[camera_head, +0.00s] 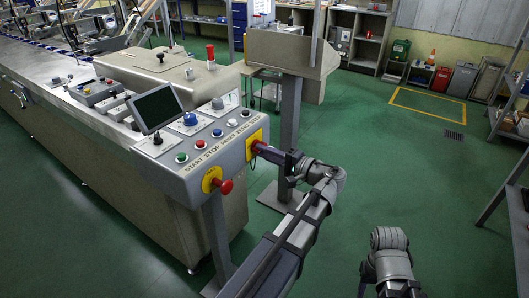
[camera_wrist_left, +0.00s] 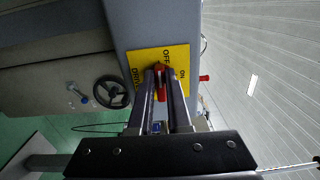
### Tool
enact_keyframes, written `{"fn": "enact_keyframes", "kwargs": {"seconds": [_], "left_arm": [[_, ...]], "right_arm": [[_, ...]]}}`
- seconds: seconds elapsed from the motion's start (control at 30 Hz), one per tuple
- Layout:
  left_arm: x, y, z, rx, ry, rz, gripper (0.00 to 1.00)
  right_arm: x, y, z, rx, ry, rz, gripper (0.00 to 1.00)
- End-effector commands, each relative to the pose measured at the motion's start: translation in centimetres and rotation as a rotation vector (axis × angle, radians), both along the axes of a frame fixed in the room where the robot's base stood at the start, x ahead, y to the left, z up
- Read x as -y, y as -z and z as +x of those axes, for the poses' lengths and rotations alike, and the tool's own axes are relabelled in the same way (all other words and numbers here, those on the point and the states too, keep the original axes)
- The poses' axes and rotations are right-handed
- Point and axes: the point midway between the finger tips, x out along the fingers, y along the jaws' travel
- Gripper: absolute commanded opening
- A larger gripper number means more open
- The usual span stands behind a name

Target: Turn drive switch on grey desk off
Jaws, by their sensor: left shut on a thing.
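The grey desk (camera_head: 195,158) is the sloped console at the end of the long machine. On its right end is a yellow switch plate (camera_head: 253,138); in the left wrist view this plate (camera_wrist_left: 142,57) reads DRIVE, OFF and ON. The red drive switch (camera_wrist_left: 161,84) is between the fingers of my left gripper (camera_wrist_left: 163,76), which is shut on it. In the head view my left gripper (camera_head: 260,148) reaches the plate from the right and hides the switch. The switch's exact setting is hard to tell. My right arm shows at the lower right, but its gripper does not.
A red emergency knob (camera_head: 225,186) on a yellow disc sits on the desk's front face, near my left arm. A screen (camera_head: 156,108) and several buttons are on top. A grey post (camera_head: 289,125) stands behind my gripper. The green floor at right is clear.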

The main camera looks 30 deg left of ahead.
Motion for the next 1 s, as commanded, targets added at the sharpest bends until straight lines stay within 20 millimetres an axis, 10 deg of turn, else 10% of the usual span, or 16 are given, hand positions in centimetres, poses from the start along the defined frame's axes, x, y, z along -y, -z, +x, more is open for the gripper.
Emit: {"fn": "enact_keyframes", "kwargs": {"seconds": [0.63, 0.7, 1.0], "left_arm": [[0.03, 0.18, -0.1, 0.041, -0.001, -0.008, 0.0], [0.03, 0.18, -0.1, 0.041, -0.001, -0.007, 0.24], [0.01, 0.1, -0.04, 0.04, 0.0, -0.005, 0.46]], "right_arm": [[0.0, 0.08, -0.01, 0.0, 0.0, 0.0, 0.5], [0.0, 0.08, 0.0, 0.0, 0.0, 0.0, 0.5], [0.0, 0.06, 0.0, 0.0, 0.0, 0.0, 0.5]]}}
